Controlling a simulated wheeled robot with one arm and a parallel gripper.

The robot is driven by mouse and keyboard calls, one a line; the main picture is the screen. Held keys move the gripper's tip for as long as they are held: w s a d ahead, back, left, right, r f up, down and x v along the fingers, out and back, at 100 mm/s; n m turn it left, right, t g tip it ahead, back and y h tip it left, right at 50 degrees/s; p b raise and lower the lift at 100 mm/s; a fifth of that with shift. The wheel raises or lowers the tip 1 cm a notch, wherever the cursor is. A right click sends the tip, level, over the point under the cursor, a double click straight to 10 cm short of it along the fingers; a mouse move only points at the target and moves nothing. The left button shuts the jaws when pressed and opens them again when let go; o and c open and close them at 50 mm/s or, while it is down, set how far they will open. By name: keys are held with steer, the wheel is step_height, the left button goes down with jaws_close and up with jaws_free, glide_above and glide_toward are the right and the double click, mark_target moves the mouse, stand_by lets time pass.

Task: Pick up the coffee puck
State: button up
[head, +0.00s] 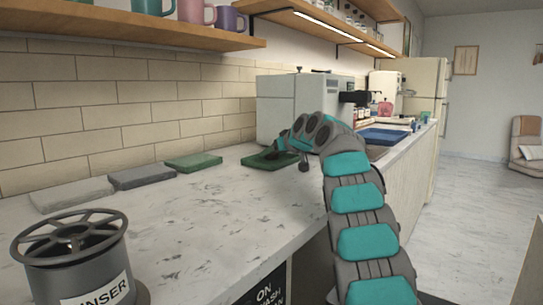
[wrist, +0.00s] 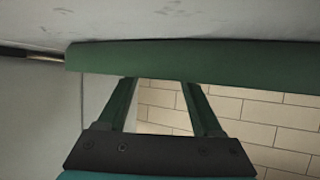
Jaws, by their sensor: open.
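I cannot make out a coffee puck in either view. In the head view my gripper (head: 280,146) is at the far end of my arm, low over a dark green tray (head: 257,162) on the counter. In the wrist view my gripper (wrist: 160,84) is open, with nothing visible between its two fingers. The fingertips reach the lower edge of a long green edge (wrist: 190,62), which seems to be the tray. I cannot tell whether they touch it. The inside of the tray is mostly hidden by my gripper.
A green cloth (head: 193,161), a dark grey cloth (head: 142,177) and a light grey cloth (head: 72,195) lie along the tiled wall. A rinser (head: 68,260) stands at the front left. A coffee machine (head: 291,101) is behind my gripper. The middle counter (head: 205,225) is clear.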

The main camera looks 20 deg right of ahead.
mark_target(273, 154)
steer(key=c, duration=1)
steer(key=shift+r, duration=0.1)
steer(key=shift+r+p, duration=0.65)
steer(key=shift+r, duration=0.95)
steer(key=shift+s+a+b, duration=0.15)
steer(key=shift+s+b, duration=0.55)
steer(key=shift+s, duration=0.05)
steer(key=shift+s+a+b, duration=0.15)
steer(key=shift+s+b, duration=0.55)
steer(key=shift+s+a+r+b, duration=0.15)
steer(key=shift+s+b, duration=0.2)
steer(key=shift+s, duration=0.25)
steer(key=shift+s+a+r+b, duration=0.15)
steer(key=shift+s+b, duration=0.2)
steer(key=shift+s, duration=0.2)
steer(key=shift+s+a+r+b, duration=0.2)
steer(key=shift+s+a+b, duration=0.2)
steer(key=shift+s, duration=1.35)
steer(key=shift+s+a+r+b, duration=0.15)
steer(key=shift+s+a+b, duration=0.3)
steer(key=shift+s, duration=1.3)
steer(key=shift+s+a+r+b, duration=0.2)
steer(key=shift+s+b, duration=0.35)
steer(key=shift+s, duration=1.2)
